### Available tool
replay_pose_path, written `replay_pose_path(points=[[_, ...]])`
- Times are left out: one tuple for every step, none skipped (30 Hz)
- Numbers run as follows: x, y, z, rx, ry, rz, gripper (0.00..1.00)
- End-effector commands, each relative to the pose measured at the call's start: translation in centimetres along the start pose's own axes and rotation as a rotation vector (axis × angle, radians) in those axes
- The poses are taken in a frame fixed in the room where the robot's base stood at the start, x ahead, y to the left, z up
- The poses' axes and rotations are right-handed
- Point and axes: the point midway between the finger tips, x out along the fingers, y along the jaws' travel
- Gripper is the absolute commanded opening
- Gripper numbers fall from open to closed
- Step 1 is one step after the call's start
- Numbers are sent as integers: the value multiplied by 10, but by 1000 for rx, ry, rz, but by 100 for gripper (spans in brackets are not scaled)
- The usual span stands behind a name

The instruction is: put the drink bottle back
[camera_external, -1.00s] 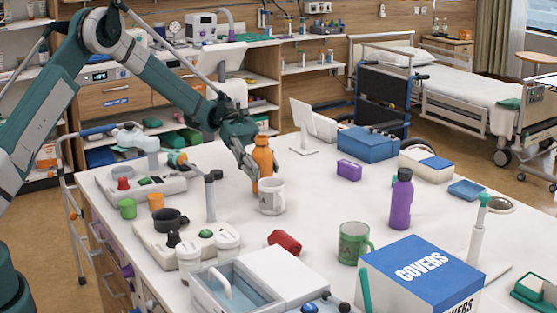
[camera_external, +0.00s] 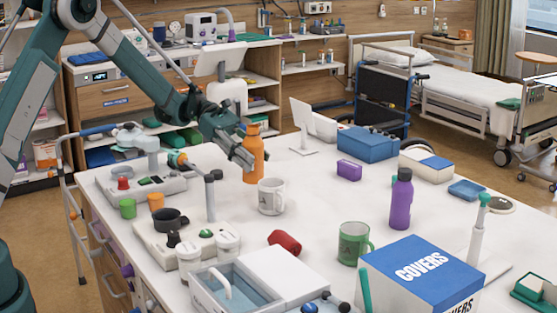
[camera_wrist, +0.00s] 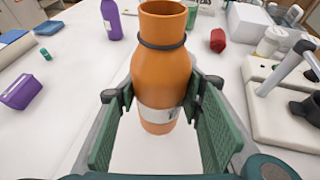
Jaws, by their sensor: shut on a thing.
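An orange drink bottle (camera_external: 253,155) with a dark ring at its neck is held upright in my gripper (camera_external: 240,152), behind the white mug (camera_external: 271,197). In the wrist view the bottle (camera_wrist: 160,80) stands between the two green finger pads of my gripper (camera_wrist: 164,110), which is shut on it. The bottle's base appears lifted clear of the white table (camera_external: 320,210). A purple bottle (camera_external: 401,200) stands upright on the table to the right; it also shows at the top of the wrist view (camera_wrist: 111,20).
Devices with a post (camera_external: 210,200) stand left of the mug. A purple box (camera_external: 349,170) and blue box (camera_external: 367,145) are behind. The table's middle is clear.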

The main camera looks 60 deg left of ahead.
Motion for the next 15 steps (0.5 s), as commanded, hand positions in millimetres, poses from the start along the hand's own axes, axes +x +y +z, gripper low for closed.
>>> replay_pose_path(points=[[-5,-4,3,-12,0,27,21],[-8,-5,4,-19,1,44,21],[-11,-7,5,-28,1,66,21],[-13,-8,7,-35,1,83,21],[-15,-10,8,-43,1,98,21],[-18,-12,9,-52,1,120,21],[-20,-14,10,-59,1,136,21],[-23,-16,11,-66,0,153,21],[-26,-18,12,-75,0,174,21],[-29,-19,13,-83,-1,192,21],[-31,-22,14,-91,-1,208,21],[-34,-24,15,-99,-2,230,21],[-37,-26,16,-106,-3,246,21],[-39,-28,17,-114,-3,262,21],[-43,-30,19,-124,-5,283,21]])
